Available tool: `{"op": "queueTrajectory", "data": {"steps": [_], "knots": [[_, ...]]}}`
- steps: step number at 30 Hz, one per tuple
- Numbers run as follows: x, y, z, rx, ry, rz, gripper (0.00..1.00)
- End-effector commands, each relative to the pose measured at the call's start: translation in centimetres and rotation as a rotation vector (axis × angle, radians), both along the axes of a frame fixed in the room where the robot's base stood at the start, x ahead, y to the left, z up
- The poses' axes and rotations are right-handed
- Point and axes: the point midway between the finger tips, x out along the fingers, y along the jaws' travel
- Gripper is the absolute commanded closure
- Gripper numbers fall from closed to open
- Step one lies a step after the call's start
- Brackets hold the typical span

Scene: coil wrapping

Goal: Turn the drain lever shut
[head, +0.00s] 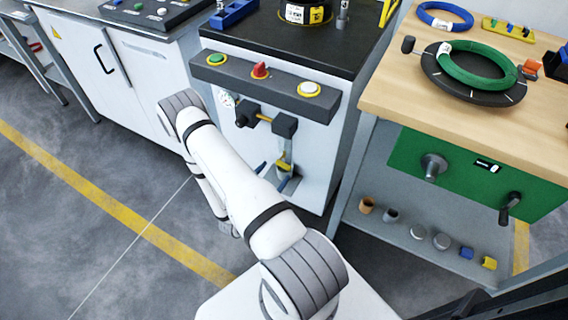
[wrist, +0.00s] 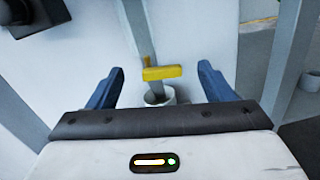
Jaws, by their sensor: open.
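The drain lever (wrist: 163,73) is a short yellow bar on a grey stem, lying crosswise in the wrist view above a pale round cup or pipe end (wrist: 160,97). In the head view the yellow lever (head: 284,166) shows low on the white cabinet front, below the dark valve fittings. My gripper (wrist: 161,67) is open, with one blue finger on each side of the lever and a gap on both sides. Nothing is held. In the head view my arm hides most of the gripper.
A dark panel (head: 265,88) with green, red and white buttons runs above the lever. A dark fitting (wrist: 33,15) sits at the wrist view's upper left. A wooden workbench (head: 400,97) with a green coil (head: 478,62) stands at right. Grey floor is clear at left.

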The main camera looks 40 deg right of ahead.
Motion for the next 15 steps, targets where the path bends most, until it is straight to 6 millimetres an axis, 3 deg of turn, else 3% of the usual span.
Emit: {"op": "queueTrajectory", "data": {"steps": [3, 7, 15], "knots": [[-0.2, 0.4, -1.9, 0.008, 0.022, 0.056, 0.25], [-0.1, 0.1, -2.5, 0.013, 0.026, 0.074, 0.25], [1.2, -3.3, -2.5, 0.012, 0.022, 0.070, 0.25]]}}
